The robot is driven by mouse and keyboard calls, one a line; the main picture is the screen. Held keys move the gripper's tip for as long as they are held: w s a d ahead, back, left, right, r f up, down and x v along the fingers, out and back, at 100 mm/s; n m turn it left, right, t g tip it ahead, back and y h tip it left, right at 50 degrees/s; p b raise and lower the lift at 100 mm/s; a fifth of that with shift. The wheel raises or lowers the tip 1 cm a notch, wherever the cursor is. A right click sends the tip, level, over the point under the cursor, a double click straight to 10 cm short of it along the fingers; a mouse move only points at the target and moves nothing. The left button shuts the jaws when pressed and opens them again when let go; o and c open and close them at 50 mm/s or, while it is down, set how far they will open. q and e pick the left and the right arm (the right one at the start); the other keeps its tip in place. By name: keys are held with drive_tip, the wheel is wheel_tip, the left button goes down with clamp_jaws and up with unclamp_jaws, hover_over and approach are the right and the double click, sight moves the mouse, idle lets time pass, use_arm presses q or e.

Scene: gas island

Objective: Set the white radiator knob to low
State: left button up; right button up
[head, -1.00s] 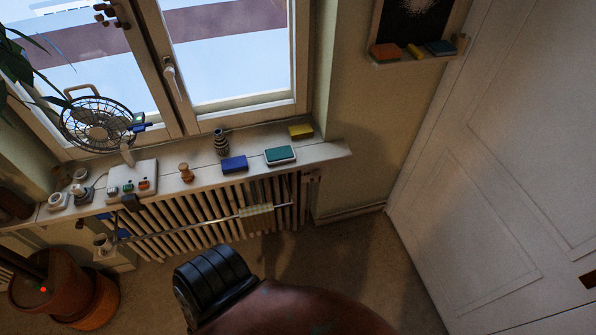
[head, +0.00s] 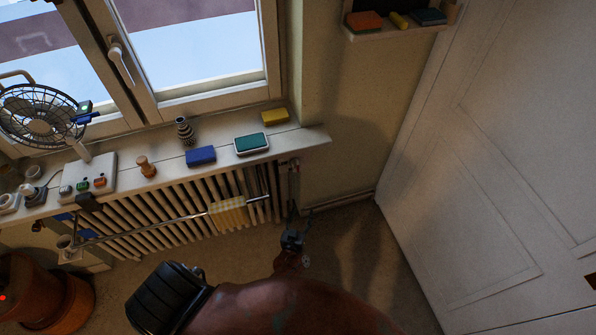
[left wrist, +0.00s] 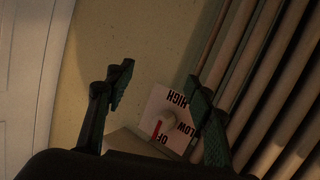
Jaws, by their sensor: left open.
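The white radiator knob (left wrist: 168,117) shows in the left wrist view on a white plate (left wrist: 172,103) printed HIGH, LOW and OFF, which appears upside down. Its red pointer (left wrist: 155,130) lies at the OFF lettering, which it partly covers. My left gripper (left wrist: 160,74) is open and empty, with its fingers to either side of the plate in the picture. The right finger overlaps the plate's edge near LOW. In the head view, my left gripper (head: 291,212) is low, just right of the radiator (head: 150,225). I cannot make out the knob there. My right gripper is not in view.
The window sill (head: 310,137) above the radiator carries a fan (head: 42,115), a blue block (head: 201,155), a green box (head: 251,143) and a yellow block (head: 275,116). A rail with a yellowish cloth (head: 228,213) crosses the radiator front. Open floor lies towards the white door (head: 490,170).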

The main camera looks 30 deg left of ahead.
use_arm(q)
drive_tip(key=w+a+r+n+y+b, duration=0.2)
drive_tip(key=w+r+n+y, duration=0.2)
drive_tip(key=w+r, duration=0.2)
drive_tip(key=n+g+y+b, duration=0.2)
drive_tip(key=n+g+y, duration=0.1)
drive_tip(key=n+y, duration=0.2)
approach(298, 170)
drive_tip(key=x, duration=0.4)
drive_tip(key=shift+f, duration=0.35)
drive_tip(key=shift+w+a+r+n, duration=0.15)
drive_tip(key=shift+a+r+n, duration=0.1)
drive_tip(key=shift+n, duration=0.15)
drive_tip(key=b+x, duration=0.1)
drive_tip(key=x, duration=0.5)
drive_tip(key=shift+w+a+b, duration=0.2)
drive_tip(key=shift+a+b, duration=0.1)
drive_tip(key=shift+w+a, duration=0.25)
drive_tip(key=shift+a, duration=0.05)
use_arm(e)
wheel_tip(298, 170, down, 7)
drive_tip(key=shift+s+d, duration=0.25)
use_arm(q)
drive_tip(key=shift+c, duration=0.3)
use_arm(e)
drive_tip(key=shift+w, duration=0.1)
use_arm(q)
drive_tip(key=c, duration=1.1)
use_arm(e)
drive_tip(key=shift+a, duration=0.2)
